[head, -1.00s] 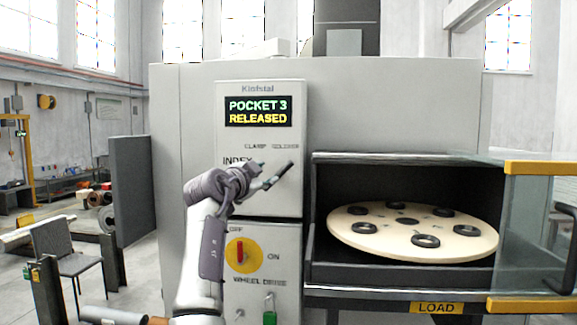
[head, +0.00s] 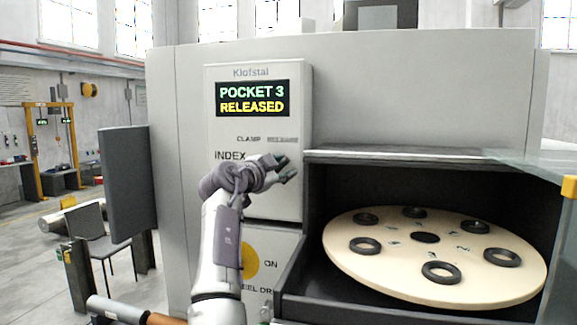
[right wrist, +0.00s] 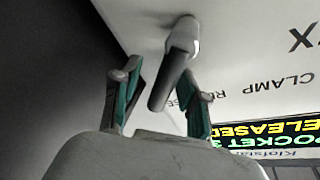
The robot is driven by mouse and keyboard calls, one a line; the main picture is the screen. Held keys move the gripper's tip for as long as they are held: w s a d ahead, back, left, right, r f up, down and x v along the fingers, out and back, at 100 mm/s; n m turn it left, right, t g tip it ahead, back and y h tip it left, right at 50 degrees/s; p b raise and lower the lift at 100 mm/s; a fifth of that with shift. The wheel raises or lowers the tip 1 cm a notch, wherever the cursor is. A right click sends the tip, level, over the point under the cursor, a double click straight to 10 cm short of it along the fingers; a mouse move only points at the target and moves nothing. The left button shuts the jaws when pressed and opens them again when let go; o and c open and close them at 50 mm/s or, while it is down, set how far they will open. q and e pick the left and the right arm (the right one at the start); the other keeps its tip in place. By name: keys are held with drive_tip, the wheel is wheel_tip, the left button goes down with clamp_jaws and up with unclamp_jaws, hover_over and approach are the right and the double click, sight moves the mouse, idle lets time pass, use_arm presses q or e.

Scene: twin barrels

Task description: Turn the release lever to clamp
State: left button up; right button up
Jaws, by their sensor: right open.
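The release lever (right wrist: 180,58) is a grey handle on the light panel, beside the CLAMP lettering in the right wrist view. Its dark end points between the fingers of my right gripper (right wrist: 158,78), which are open on either side of it. I cannot tell whether either finger touches it. In the head view my right gripper (head: 283,168) is in front of the control panel, below the CLAMP and RELEASE labels, and I cannot make out the lever apart from it. The display (head: 252,98) reads POCKET 3 RELEASED. My left gripper is not in view.
A pale round wheel (head: 385,276) with several black rings sits in the open bay right of the panel. The bay's dark edge (head: 292,270) is close to my right arm. A yellow switch plate (head: 251,262) is partly hidden by that arm. A glass guard stands far right.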

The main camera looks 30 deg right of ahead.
drive_tip(key=shift+a+r, duration=0.15)
drive_tip(key=shift+a, duration=0.35)
drive_tip(key=shift+c, duration=1)
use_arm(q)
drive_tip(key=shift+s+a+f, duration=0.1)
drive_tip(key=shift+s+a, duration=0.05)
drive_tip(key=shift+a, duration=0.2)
use_arm(e)
drive_tip(key=shift+s, duration=0.1)
clamp_jaws()
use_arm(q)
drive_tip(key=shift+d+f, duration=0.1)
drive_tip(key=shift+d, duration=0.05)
use_arm(e)
drive_tip(key=shift+d, duration=0.25)
